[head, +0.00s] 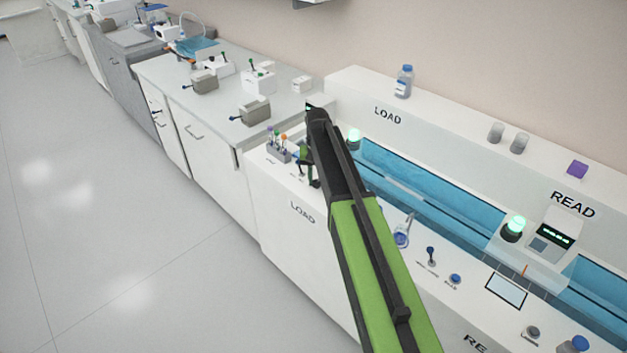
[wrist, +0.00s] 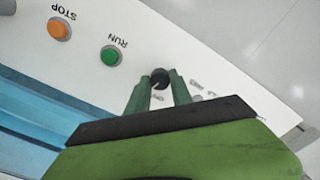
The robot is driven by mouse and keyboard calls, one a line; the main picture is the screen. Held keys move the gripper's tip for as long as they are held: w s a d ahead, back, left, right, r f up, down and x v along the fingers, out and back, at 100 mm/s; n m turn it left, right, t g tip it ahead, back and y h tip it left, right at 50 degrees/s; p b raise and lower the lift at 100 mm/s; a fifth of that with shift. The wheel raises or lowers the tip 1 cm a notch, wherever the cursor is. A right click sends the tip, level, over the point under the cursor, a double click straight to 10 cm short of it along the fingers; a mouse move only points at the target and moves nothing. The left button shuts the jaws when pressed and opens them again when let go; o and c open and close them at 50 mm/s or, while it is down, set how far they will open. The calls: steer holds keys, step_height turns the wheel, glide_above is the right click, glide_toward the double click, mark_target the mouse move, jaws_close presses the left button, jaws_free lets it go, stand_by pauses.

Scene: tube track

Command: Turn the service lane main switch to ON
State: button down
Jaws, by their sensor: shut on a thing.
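In the wrist view, a black round knob (wrist: 160,76) stands on the white panel past the green RUN button (wrist: 111,55). It looks like the head of a switch lever. My gripper (wrist: 159,84) is shut on it, with one green finger on each side. The small labels by the knob are partly covered and too blurred to read, so its ON or OFF position cannot be told. In the head view my gripper (head: 309,172) is down at the front panel marked LOAD, and my arm hides most of the spot.
An orange STOP button (wrist: 59,28) sits beyond RUN. A blue channel (head: 430,195) runs behind the panel. Another black-topped lever (head: 431,252) and a blue button (head: 455,279) stand to the right. Small colour-topped items (head: 280,148) stand just left of my gripper. The floor in front is clear.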

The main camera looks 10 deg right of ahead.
mark_target(316, 181)
steer(key=shift+s, duration=0.15)
stand_by(0.4)
steer(key=c, duration=1.2)
jaws_free()
steer(key=shift+o, duration=0.3)
steer(key=shift+r, duration=0.1)
step_height(316, 181, up, 17)
steer(key=p, duration=1.7)
steer(key=shift+r, duration=0.15)
